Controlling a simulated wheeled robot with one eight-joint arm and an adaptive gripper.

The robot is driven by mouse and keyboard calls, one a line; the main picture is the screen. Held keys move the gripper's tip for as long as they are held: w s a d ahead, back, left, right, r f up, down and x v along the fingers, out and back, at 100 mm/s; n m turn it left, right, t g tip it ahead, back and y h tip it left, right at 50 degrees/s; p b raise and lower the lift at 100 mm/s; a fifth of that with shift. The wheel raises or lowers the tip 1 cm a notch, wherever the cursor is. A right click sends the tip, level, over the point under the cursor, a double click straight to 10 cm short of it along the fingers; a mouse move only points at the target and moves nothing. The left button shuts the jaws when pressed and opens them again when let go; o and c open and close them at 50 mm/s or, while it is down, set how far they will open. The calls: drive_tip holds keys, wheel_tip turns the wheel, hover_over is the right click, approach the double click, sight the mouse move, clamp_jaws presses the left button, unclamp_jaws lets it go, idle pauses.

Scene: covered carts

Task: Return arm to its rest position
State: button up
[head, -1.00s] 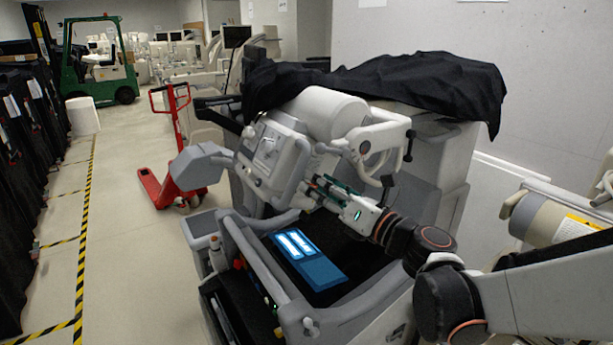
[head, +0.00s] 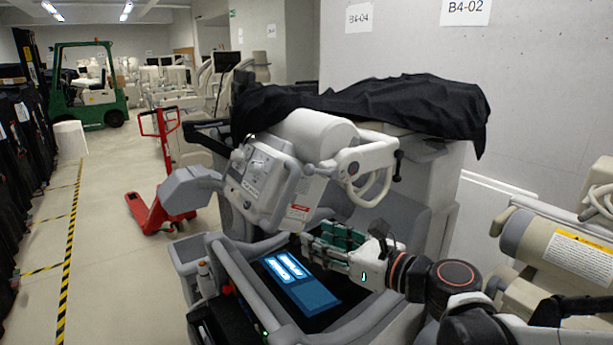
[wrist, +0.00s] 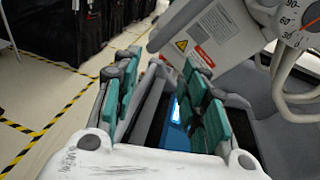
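My gripper (head: 312,240) is at the end of my arm, over the grey machine's dark top with its lit blue panel (head: 300,284). In the wrist view its two teal-padded fingers stand apart, with a clear gap (wrist: 165,72) between them. Nothing is held in the gap. The blue panel (wrist: 178,135) shows behind the fingers there. The grey machine's head unit (head: 268,178), with a curved white handle (head: 375,185), is just beyond the gripper. I cannot tell the exact clearance.
A black cloth (head: 370,105) covers the cart behind. A beige machine (head: 560,245) with a yellow label stands at the right near my arm. A red pallet jack (head: 150,212) and a green forklift (head: 88,90) stand at the left. The striped floor aisle (head: 110,270) is open.

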drive_tip(key=s+d+f+n+g+h+b, duration=0.2)
drive_tip(key=s+d+f+n+h, duration=0.4)
drive_tip(key=n, duration=0.7)
drive_tip(key=s+d+f+n+g+h+b, duration=0.2)
drive_tip(key=s+d+f+n+h, duration=0.3)
drive_tip(key=s+d+f+n, duration=0.3)
drive_tip(key=s+d+n, duration=0.1)
drive_tip(key=s+n, duration=0.2)
drive_tip(key=n, duration=0.2)
drive_tip(key=shift+s+d+f+n+g+h+b, duration=0.15)
drive_tip(key=shift+d+f+n+g+h+b, duration=0.15)
drive_tip(key=shift+d+n+g+h+b, duration=0.1)
